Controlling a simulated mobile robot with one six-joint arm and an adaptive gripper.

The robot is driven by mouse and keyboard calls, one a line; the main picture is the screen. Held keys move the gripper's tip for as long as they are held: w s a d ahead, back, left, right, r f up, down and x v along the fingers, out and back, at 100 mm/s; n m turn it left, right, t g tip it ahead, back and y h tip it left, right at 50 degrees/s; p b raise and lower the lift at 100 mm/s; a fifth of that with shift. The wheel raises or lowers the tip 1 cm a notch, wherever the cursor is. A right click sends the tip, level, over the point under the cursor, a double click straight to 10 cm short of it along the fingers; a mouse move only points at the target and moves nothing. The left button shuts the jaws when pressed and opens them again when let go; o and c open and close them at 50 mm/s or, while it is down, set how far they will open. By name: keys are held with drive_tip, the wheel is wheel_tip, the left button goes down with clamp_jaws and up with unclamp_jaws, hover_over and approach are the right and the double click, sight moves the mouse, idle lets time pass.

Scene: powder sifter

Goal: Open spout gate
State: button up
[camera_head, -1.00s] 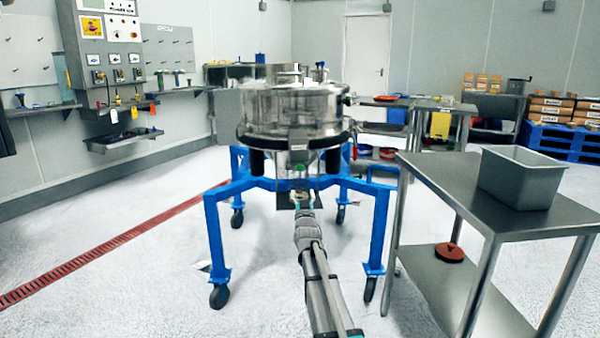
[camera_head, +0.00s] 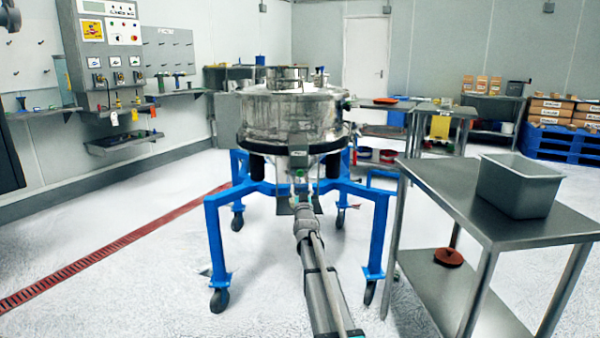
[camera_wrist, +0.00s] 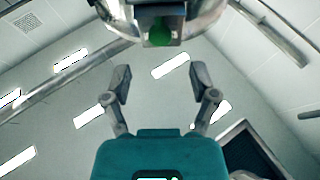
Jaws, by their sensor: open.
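The steel sifter (camera_head: 290,118) stands on a blue wheeled frame, with its spout (camera_head: 300,163) hanging under the round body. In the wrist view, a round green knob (camera_wrist: 160,34) sits on a steel bracket (camera_wrist: 157,14) near the top edge. My gripper (camera_wrist: 161,75) is open and empty, its two fingers wide apart. The knob shows between and beyond the fingertips, apparently not touched. In the head view my arm reaches to just below the spout; the fingertips are too small there to make out, and the spout gate cannot be clearly seen.
A steel table (camera_head: 440,200) with a grey bin (camera_head: 520,183) stands close on the right, a red round part (camera_head: 449,257) on its lower shelf. The blue frame's legs (camera_head: 378,235) flank my arm. The floor to the left is clear.

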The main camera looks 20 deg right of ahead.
sight(300, 175)
drive_tip(key=p+x, duration=0.2)
drive_tip(key=x, duration=0.6)
drive_tip(key=shift+p, duration=0.3)
clamp_jaws()
